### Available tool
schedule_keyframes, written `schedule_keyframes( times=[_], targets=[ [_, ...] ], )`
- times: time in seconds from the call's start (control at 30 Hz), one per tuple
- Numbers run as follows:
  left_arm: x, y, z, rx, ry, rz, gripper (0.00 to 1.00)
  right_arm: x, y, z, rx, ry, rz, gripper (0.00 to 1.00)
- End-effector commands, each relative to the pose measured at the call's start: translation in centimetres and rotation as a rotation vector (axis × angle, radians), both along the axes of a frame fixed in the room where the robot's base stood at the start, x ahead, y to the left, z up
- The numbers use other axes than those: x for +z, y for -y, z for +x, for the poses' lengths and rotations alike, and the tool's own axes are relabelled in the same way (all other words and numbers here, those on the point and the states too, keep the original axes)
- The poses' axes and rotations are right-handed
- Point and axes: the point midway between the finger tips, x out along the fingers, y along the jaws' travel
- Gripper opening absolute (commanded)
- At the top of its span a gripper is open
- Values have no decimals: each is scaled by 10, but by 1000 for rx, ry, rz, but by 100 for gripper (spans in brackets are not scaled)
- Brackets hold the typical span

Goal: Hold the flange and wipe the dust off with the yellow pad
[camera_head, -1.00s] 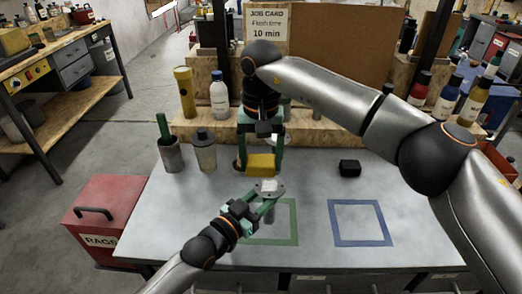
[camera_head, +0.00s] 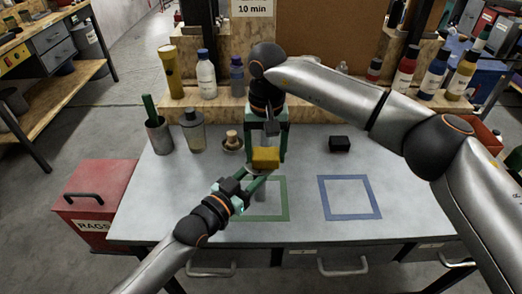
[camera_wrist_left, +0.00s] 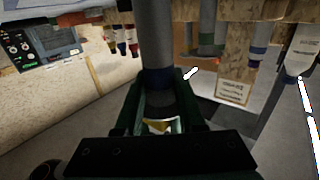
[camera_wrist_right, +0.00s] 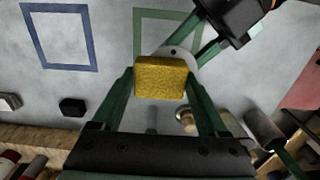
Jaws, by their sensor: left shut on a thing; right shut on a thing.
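My right gripper (camera_head: 267,148) is shut on the yellow pad (camera_head: 265,158) and points down over the bench. The pad also shows between the fingers in the right wrist view (camera_wrist_right: 160,77). My left gripper (camera_head: 256,183) comes in from the lower left and is shut on the flange, just under the pad. The flange is a pale grey disc, partly seen behind the pad in the right wrist view (camera_wrist_right: 180,52). I cannot tell whether pad and flange touch, or see dust on the flange.
A green square outline (camera_head: 284,200) and a blue square outline (camera_head: 349,197) mark the bench. A black block (camera_head: 340,144) lies behind. A red rag box (camera_head: 90,205) is beside the bench.

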Motion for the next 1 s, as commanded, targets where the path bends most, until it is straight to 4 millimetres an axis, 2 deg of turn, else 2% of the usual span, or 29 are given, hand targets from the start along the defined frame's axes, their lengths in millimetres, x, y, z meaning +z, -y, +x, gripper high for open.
schedule_keyframes(
  times=[0.37,0.5,1.0],
  targets=[
    [0,1,0,-1,0,0,0,0,-36,-1,3,2,0,32],
    [0,1,0,-1,0,0,0,22,-34,0,2,4,2,32],
    [0,0,0,-1,0,0,0,67,-34,0,2,4,0,32]
  ],
)
